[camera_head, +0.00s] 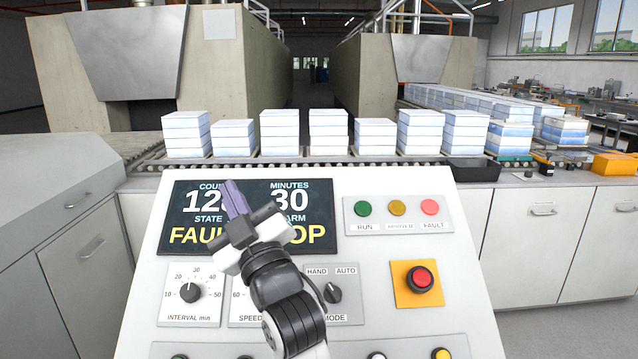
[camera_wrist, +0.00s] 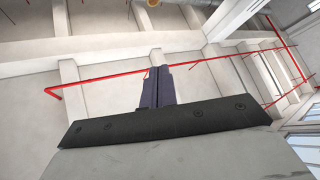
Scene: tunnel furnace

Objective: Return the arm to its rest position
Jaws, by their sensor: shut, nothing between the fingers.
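My gripper (camera_head: 234,193) is in front of the control panel's screen (camera_head: 318,190) in the head view, raised and pointing up and slightly left. Its purple fingers are together with nothing between them. My forearm covers part of the screen and part of the speed and mode controls below. In the wrist view my gripper (camera_wrist: 158,75) also shows its two fingers closed side by side, with the building's upper wall and red pipes behind them. Whether it touches the panel cannot be told.
The sloped white control panel (camera_head: 375,285) stands close in front, with a red stop button (camera_head: 421,279) on its right. Behind it, stacks of white blocks (camera_head: 280,132) stand along a roller conveyor (camera_head: 240,161). A black tray (camera_head: 474,169) and an orange bin (camera_head: 614,164) lie right.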

